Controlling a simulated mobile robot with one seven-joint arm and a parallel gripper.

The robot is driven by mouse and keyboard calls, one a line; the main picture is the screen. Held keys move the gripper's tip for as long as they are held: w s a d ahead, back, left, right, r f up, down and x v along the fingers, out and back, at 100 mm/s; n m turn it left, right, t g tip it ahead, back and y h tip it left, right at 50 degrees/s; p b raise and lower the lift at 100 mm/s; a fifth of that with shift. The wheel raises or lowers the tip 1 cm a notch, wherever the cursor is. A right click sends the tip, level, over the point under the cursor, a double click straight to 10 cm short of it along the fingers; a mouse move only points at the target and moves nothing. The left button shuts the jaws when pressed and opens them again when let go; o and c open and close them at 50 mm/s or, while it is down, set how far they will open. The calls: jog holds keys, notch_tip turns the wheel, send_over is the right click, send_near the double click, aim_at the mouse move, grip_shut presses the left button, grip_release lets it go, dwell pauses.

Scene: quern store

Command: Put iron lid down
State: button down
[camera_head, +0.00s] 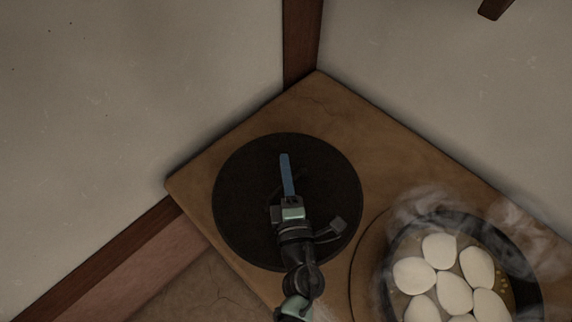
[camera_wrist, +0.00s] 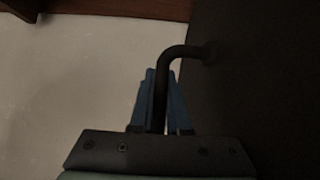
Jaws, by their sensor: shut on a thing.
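The iron lid (camera_head: 235,205) is a round, dark disc over the left corner of the wooden top, left of the steaming pan. I cannot tell whether it touches the wood. My gripper (camera_head: 286,165), with blue fingers, is above the lid. In the wrist view my gripper (camera_wrist: 160,85) is shut on the lid's dark bent handle (camera_wrist: 178,52). The lid's dark face (camera_wrist: 265,90) fills the right side there. My gripper and wrist hide part of the lid in the head view.
A dark round pan (camera_head: 529,293) with several white, rounded pieces (camera_head: 454,293) steams at the right. The wooden top (camera_head: 385,165) is bare behind the lid and pan. Pale walls (camera_head: 130,100) meet at a dark post (camera_head: 302,45) behind its corner.

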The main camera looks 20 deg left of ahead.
jog(key=shift+w+f+b, duration=0.1)
jog(key=shift+f+b, duration=1)
jog(key=shift+f, duration=0.45)
jog(key=shift+r, duration=0.1)
jog(key=c, duration=1.3)
grip_release()
jog(key=shift+f, duration=0.5)
jog(key=shift+c, duration=0.2)
jog(key=o, duration=0.4)
jog(key=shift+o, duration=0.2)
jog(key=shift+r, duration=0.2)
jog(key=p+v, duration=0.1)
jog(key=v, duration=1.1)
